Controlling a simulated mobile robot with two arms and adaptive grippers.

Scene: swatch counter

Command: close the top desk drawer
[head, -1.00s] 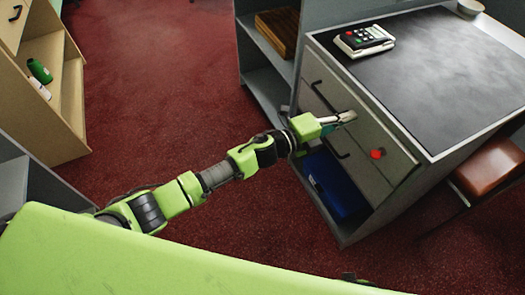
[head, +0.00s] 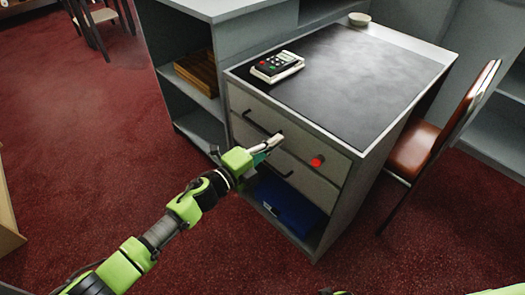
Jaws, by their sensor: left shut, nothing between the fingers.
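The grey desk (head: 352,190) has a light grey top drawer (head: 297,134) with a dark bar handle (head: 255,121). Its front looks flush or nearly flush with the desk; a small gap cannot be ruled out. A red round piece (head: 317,161) sits on the front, right of the handle. My left gripper (head: 271,145) is shut and empty, its fingers pointing at the drawer front near the handle's right end. Whether the tips touch the front cannot be told.
A lower drawer handle (head: 275,164) is just below my left gripper. A blue box (head: 288,205) lies in the open bay beneath. A device with buttons (head: 277,66) and a bowl (head: 359,19) stand on top. A chair (head: 440,130) is at right.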

